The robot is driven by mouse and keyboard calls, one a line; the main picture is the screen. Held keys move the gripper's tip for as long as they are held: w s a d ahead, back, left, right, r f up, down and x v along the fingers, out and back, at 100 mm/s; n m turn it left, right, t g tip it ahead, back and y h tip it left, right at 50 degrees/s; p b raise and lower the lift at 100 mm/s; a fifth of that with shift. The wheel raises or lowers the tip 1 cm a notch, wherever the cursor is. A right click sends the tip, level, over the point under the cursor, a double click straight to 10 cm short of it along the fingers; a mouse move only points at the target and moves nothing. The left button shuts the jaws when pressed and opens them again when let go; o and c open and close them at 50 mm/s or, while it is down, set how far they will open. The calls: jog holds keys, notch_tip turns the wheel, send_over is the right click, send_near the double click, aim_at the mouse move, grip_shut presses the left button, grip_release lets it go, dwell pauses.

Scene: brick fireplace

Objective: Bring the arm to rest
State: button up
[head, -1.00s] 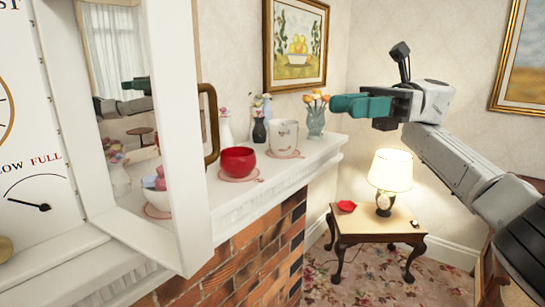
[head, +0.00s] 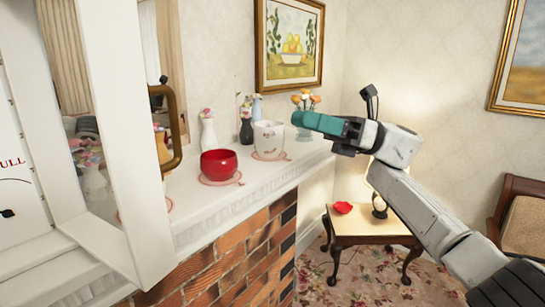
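My gripper (head: 303,119), with teal fingers, is at the upper middle of the head view. It points left, in front of the glass vase of orange flowers and to the right of the white cup (head: 267,139). The fingers overlap from this angle, so I cannot tell whether they are open or shut. I see nothing hanging from them. My arm reaches in from the lower right and hides most of the table lamp.
A red bowl (head: 218,165) and the white cup stand on pink mats on the white mantel (head: 262,178). Small vases (head: 208,130) stand behind. A mirrored door with a brass handle (head: 171,128) stands open at left. A side table (head: 350,228) holds a red item (head: 342,207).

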jog(key=w+f+m+t+h, duration=0.35)
jog(key=f+m+t, duration=0.35)
jog(key=m+t, duration=0.6)
jog(key=w+f+m+t+h, duration=0.2)
jog(key=w+f+m+t, duration=0.4)
jog(key=m+t, duration=0.7)
jog(key=s+d+f+m+g+h, duration=0.2)
jog(key=s+d+f+m+h, duration=0.25)
jog(key=f+m, duration=0.4)
jog(key=s+d+f+m+g+h, duration=0.35)
jog(key=s+f+m+h, duration=0.2)
jog(key=f, duration=0.65)
jog(key=s+d+f+m+g+h, duration=0.2)
jog(key=s+d+f+m+h, duration=0.3)
jog(key=f+m, duration=0.4)
jog(key=s+d+f+m+g, duration=0.1)
jog(key=s+d+f+g, duration=0.15)
jog(key=s+f, duration=0.35)
jog(key=s+d+f+m+g, duration=0.1)
jog(key=s+f+g, duration=0.25)
jog(key=s, duration=0.45)
jog(key=s+d+f+m+g, duration=0.1)
jog(key=s+d+m+g, duration=0.1)
jog(key=s, duration=1)
jog(key=s+d+f+m+g, duration=0.2)
jog(key=s+g, duration=0.2)
jog(key=s, duration=0.8)
jog(key=shift+f, duration=0.2)
jog(key=shift+a+h, duration=0.15)
jog(key=shift+h, duration=0.1)
